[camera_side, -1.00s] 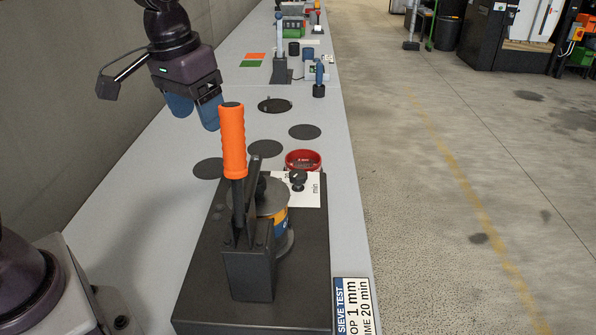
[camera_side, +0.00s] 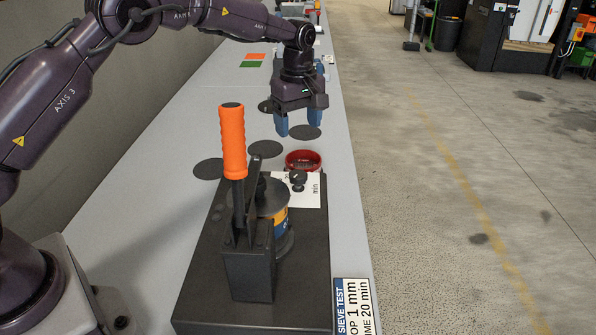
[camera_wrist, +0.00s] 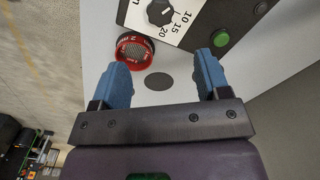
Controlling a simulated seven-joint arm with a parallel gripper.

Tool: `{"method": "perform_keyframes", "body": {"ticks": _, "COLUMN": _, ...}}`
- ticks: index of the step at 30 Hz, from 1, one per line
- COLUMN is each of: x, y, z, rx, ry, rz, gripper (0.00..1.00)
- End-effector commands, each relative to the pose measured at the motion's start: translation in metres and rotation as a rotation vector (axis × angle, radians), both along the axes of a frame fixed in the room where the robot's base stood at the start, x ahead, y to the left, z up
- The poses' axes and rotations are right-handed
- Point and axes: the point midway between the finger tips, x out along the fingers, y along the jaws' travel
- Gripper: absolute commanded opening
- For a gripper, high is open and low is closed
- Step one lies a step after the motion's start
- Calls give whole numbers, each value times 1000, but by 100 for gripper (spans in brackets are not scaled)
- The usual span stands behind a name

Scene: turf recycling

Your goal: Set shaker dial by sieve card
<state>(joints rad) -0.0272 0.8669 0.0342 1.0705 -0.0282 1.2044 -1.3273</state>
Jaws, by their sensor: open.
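The black dial (camera_side: 298,178) sits on a white scale plate (camera_side: 311,194) at the far end of the dark shaker base. In the wrist view the dial (camera_wrist: 160,12) is at the top, with the numbers 10, 15 and 20 beside it; I cannot read its setting surely. The sieve card (camera_side: 352,305), cut off at the bottom edge, shows "SIEVE TEST", "1 mm" and "20 min". My gripper (camera_side: 299,127) is open and empty above the bench, beyond the dial. Its blue fingers (camera_wrist: 163,72) point toward the dial side in the wrist view, apart from it.
A red sieve (camera_side: 303,160) marked 2 mm stands just beyond the plate. The shaker's orange-handled lever (camera_side: 232,140) rises tall nearby. A green button (camera_wrist: 221,40) shows on the base in the wrist view. Several dark discs (camera_side: 265,149) lie flat on the bench.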

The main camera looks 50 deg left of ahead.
Motion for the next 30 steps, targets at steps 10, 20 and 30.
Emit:
{"method": "perform_keyframes", "body": {"ticks": 10, "x": -1, "y": 0, "z": -63, "rx": -1, "ry": 6, "rz": -1, "gripper": 69}}
{"method": "perform_keyframes", "body": {"ticks": 20, "x": -1, "y": 0, "z": -116, "rx": 0, "ry": 2, "rz": -3, "gripper": 69}}
{"method": "perform_keyframes", "body": {"ticks": 30, "x": 0, "y": 0, "z": -126, "rx": 0, "ry": 0, "rz": -2, "gripper": 69}}
